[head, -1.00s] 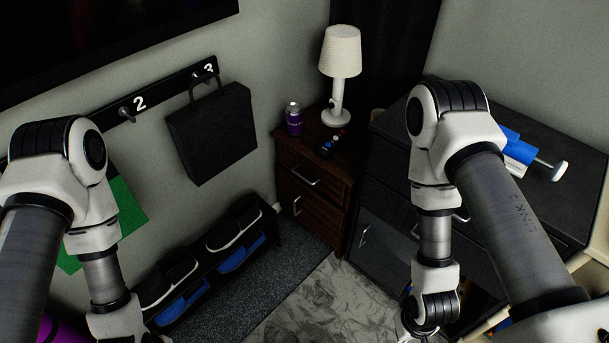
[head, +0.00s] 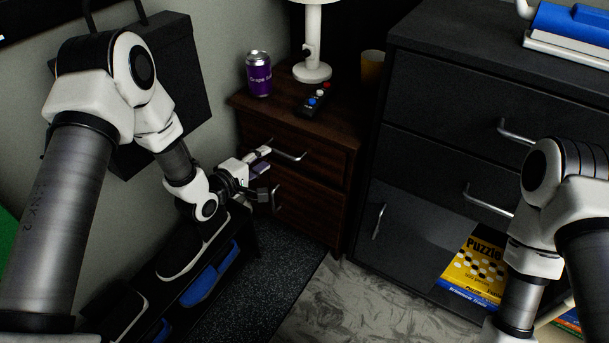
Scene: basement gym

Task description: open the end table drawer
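The dark brown wooden end table (head: 335,130) stands in the corner in the head view, with two drawers, both looking shut. The upper drawer (head: 325,163) has a silver bar handle (head: 289,152). The lower drawer (head: 308,213) has its own silver handle (head: 276,199), partly beside my gripper. My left gripper (head: 265,173) is open in front of the left part of the drawer fronts. Its upper finger is close to the left end of the upper handle; I cannot tell whether they touch. My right gripper is below the picture's edge.
A purple can (head: 259,75), a dark remote (head: 314,99), a white lamp (head: 312,60) and a tan cup (head: 372,68) stand on the end table. A black dresser (head: 440,110) is close on the right. A low shoe rack (head: 215,270) is under my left arm. The floor ahead is clear.

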